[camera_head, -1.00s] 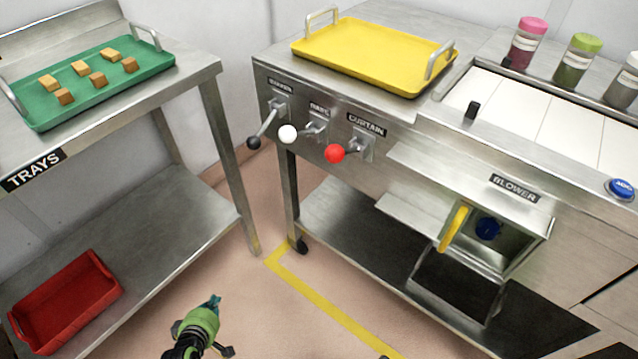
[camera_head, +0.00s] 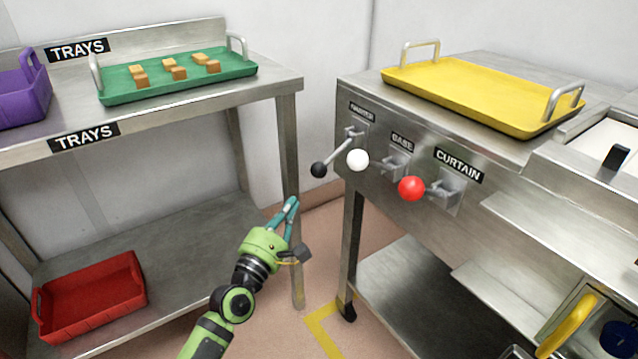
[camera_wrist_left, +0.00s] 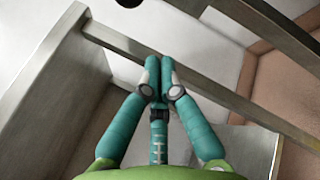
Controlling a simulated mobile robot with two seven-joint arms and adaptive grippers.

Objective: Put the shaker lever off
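The shaker lever, with a black knob (camera_head: 318,170), is the leftmost of three levers on the front panel of the steel machine. Its rod slants down and left from its mount, under a small label that is hard to read. My left gripper (camera_head: 293,203) is below and left of the black knob, apart from it, pointing up. Its teal fingers meet at the tips, with nothing between them; they also show in the left wrist view (camera_wrist_left: 158,70). A dark round piece at that view's top edge may be the knob. My right gripper is not in view.
The white-knobbed base lever (camera_head: 358,160) and red-knobbed curtain lever (camera_head: 411,188) stand close to the right. A yellow tray (camera_head: 470,92) lies on top of the machine. The trays table (camera_head: 200,107) is at left, its leg near my left gripper. A floor gap separates them.

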